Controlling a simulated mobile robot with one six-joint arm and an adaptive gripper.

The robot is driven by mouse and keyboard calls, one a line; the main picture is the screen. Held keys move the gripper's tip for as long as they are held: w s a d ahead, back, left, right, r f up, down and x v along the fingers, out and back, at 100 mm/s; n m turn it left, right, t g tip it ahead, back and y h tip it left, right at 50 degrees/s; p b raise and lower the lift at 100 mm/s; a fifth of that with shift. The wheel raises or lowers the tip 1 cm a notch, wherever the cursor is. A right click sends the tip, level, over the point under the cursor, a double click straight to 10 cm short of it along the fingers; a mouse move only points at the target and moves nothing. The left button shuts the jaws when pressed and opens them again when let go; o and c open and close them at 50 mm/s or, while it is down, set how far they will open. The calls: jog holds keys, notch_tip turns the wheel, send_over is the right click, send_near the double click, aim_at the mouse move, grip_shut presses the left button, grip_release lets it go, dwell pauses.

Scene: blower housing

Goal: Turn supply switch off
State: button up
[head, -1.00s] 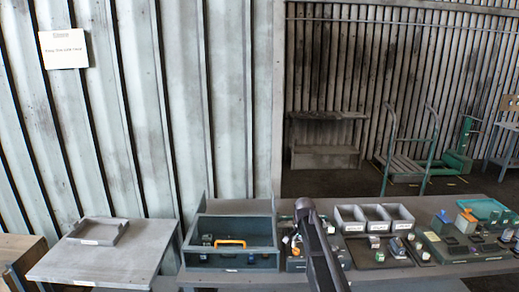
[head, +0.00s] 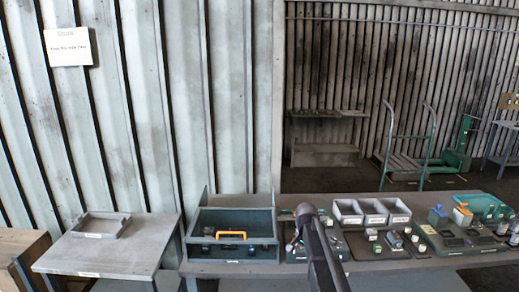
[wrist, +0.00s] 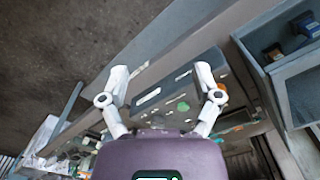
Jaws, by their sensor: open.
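In the wrist view my gripper (wrist: 161,72) is open, its two white fingers spread wide with nothing between them. Beyond the fingers is a dark grey housing (wrist: 178,92) with white labels, a green round spot and an orange-red part at its right. I cannot pick out the supply switch for certain in either view. In the head view my dark arm rises in front of the bench and hides part of the equipment (head: 296,254) behind it. The gripper itself is not clear there.
The long bench (head: 372,266) holds an open dark box (head: 236,266) with an orange handle, light bins (head: 373,206) and several small parts. A side table (head: 112,252) with a shallow tray (head: 101,224) stands at left. A green trolley (head: 412,165) stands behind.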

jog(key=s+f+n+b, duration=0.4)
jog(key=s, duration=0.9)
jog(key=s+f+n+b, duration=0.3)
jog(key=s+f+b, duration=0.1)
jog(key=s, duration=0.9)
jog(key=shift+d+f+n, duration=0.25)
jog(key=shift+f+n, duration=0.15)
jog(key=shift+b, duration=0.3)
jog(key=c, duration=0.4)
